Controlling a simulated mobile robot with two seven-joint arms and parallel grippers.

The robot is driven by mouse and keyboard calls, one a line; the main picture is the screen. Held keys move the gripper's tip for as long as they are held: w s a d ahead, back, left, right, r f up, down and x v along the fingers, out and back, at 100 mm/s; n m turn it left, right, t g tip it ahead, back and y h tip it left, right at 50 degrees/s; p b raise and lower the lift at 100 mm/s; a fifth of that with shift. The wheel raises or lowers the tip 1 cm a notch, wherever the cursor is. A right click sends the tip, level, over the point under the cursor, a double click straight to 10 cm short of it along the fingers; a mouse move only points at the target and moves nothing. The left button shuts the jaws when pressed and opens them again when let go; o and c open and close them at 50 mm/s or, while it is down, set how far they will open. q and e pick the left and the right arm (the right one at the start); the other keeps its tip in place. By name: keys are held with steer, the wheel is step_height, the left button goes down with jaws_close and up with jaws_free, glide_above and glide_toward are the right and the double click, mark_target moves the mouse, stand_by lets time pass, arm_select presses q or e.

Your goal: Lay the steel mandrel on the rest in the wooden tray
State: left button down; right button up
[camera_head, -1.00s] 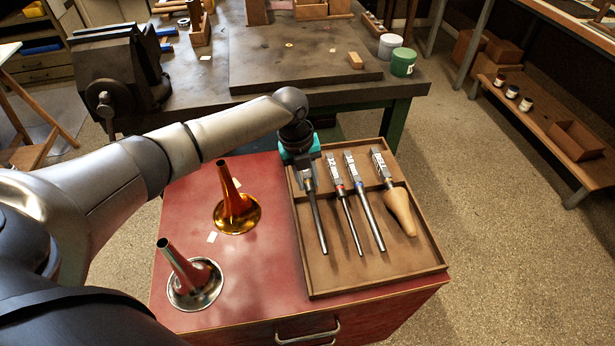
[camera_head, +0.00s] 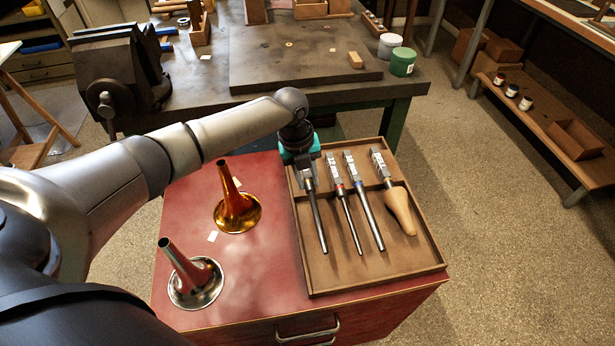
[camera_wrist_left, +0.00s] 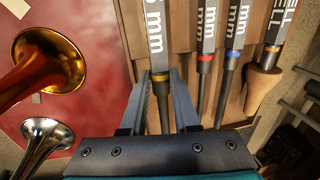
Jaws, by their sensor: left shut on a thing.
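The steel mandrel (camera_head: 317,222) is the leftmost tool at the wooden tray (camera_head: 375,283), with a dark shaft, a grey labelled block and a yellow band that shows in the wrist view (camera_wrist_left: 164,100). My left gripper (camera_head: 306,180) is shut on it near the block, at the tray's back left. In the wrist view its fingers (camera_wrist_left: 160,78) stand on either side of the mandrel. The mandrel lies roughly parallel to the other tools. The wooden rest (camera_head: 369,187) crosses the tray under them. I cannot tell whether the held mandrel touches it. My right gripper is not in view.
A red-banded mandrel (camera_head: 347,212), a blue-banded mandrel (camera_head: 368,210) and a wooden bell form (camera_head: 400,208) lie to the right in the tray. A brass bell (camera_head: 237,208) and a silver-rimmed bell (camera_head: 192,278) stand left on the red cabinet top (camera_head: 262,262). A workbench (camera_head: 300,90) is behind.

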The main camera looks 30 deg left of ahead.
arm_select(q)
steer(key=shift+f, duration=0.1)
steer(key=shift+f+b, duration=1.4)
steer(key=shift+f, duration=0.5)
steer(key=shift+r+p, duration=0.1)
steer(key=shift+p, duration=0.35)
stand_by(0.4)
steer(key=c, duration=0.6)
jaws_free()
steer(key=shift+s+f, duration=0.1)
steer(key=shift+f, duration=0.1)
steer(key=r+p, duration=0.1)
steer(key=r, duration=0.4)
steer(key=s+a+r+p, duration=0.1)
steer(key=r, duration=0.4)
steer(key=r+p, duration=0.1)
steer(key=r, duration=0.4)
steer(key=shift+s+a+r+p, duration=0.15)
steer(key=shift+a+p, duration=0.2)
steer(key=shift+a, duration=0.05)
